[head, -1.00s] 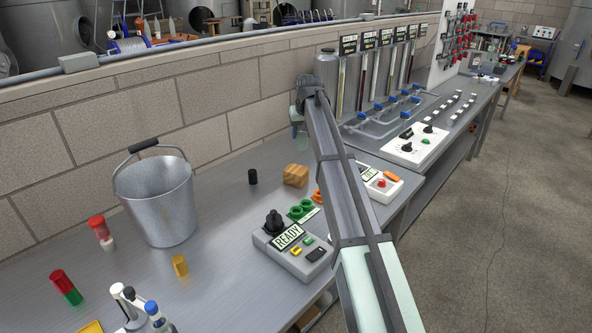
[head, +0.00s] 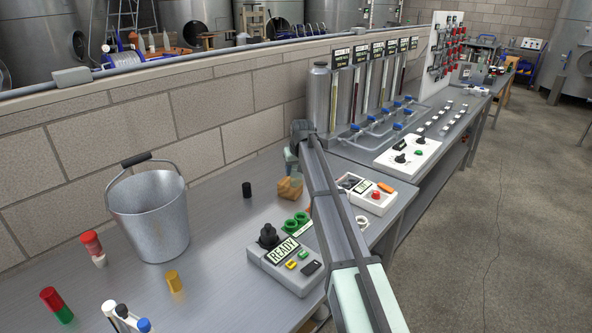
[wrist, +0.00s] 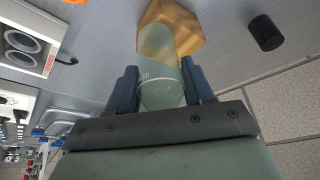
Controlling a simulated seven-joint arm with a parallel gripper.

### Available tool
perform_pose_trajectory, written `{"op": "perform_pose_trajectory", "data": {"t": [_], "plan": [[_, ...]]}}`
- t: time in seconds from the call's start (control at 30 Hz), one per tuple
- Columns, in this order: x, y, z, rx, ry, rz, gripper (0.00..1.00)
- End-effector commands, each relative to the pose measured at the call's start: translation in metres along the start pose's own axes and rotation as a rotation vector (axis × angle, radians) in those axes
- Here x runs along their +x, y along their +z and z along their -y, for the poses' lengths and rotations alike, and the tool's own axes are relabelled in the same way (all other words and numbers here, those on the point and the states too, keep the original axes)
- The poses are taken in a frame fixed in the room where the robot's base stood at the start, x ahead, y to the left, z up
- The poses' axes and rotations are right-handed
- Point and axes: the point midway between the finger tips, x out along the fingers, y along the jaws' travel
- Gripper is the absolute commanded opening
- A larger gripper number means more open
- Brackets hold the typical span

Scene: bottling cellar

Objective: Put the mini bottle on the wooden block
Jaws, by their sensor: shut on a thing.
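The mini bottle (wrist: 161,88) is pale green and see-through. In the wrist view my gripper (wrist: 161,78) is shut on it, with one dark finger on each side. The wooden block (wrist: 190,38) is light brown and lies right behind the bottle's far end, partly covered by it. In the head view the block (head: 286,193) sits on the bench, and my gripper (head: 291,166) is just above it. The bottle is hard to make out there. I cannot tell whether the bottle touches the block.
A small black cylinder (head: 247,189) stands left of the block. A metal bucket (head: 150,220) is farther left. A READY control box (head: 285,262) and green rings (head: 297,222) lie in front of the block. A brick wall (head: 225,128) runs behind the bench.

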Motion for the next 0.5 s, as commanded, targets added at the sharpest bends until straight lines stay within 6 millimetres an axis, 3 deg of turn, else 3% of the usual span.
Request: {"op": "perform_pose_trajectory", "data": {"t": [0.37, 0.4, 0.5], "plan": [[0.0029, 0.0011, 0.0, 0.0, 0.0, 0.0, 0.17], [0.0031, 0.0012, 0.0, 0.0, 0.0, 0.0, 0.53], [0.003, 0.0011, 0.0, 0.0, 0.0, 0.0, 0.63]]}}
